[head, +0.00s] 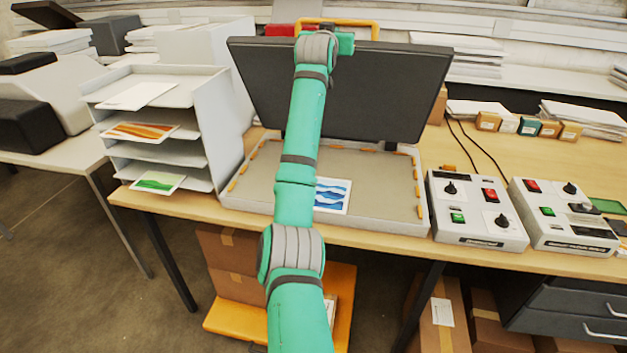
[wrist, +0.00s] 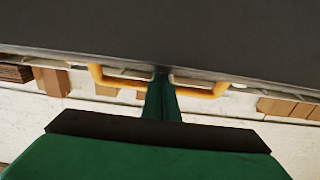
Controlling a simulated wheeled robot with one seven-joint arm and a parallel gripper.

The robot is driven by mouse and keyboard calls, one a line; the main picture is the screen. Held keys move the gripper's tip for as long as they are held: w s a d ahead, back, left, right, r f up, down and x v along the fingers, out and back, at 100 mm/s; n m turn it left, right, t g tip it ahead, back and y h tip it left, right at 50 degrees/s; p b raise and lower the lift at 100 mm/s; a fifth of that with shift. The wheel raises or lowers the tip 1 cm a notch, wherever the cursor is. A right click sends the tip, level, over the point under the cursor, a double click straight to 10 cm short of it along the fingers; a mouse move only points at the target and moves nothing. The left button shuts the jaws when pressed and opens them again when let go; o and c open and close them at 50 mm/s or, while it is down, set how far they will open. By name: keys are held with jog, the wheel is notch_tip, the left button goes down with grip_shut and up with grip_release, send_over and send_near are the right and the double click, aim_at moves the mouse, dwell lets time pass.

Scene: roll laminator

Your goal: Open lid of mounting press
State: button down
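The mounting press (head: 390,185) stands on the wooden table with its dark lid (head: 400,85) raised steeply and leaning back. A yellow handle (head: 345,23) shows at the lid's top edge. My gripper (head: 345,43) is up at that edge, just below the handle bar. In the wrist view, my gripper's green fingers (wrist: 162,95) are together and cross the middle of the yellow handle (wrist: 110,79). I see no handle bar between them; the contact is partly hidden. The lid (wrist: 160,35) fills the top of that view. A blue-striped print (head: 332,195) lies on the press bed.
A grey tray rack (head: 215,130) with prints stands close to the press's left. Two control boxes (head: 475,210) (head: 565,215) stand to its right, with cables behind. Small boxes (head: 528,125) and paper stacks (head: 455,60) lie farther back. My arm spans the press front.

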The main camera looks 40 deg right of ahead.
jog(key=v, duration=0.8)
jog(key=shift+s+a+r, duration=0.25)
jog(key=shift+a+r, duration=0.05)
jog(key=shift+r, duration=0.1)
dwell(0.4)
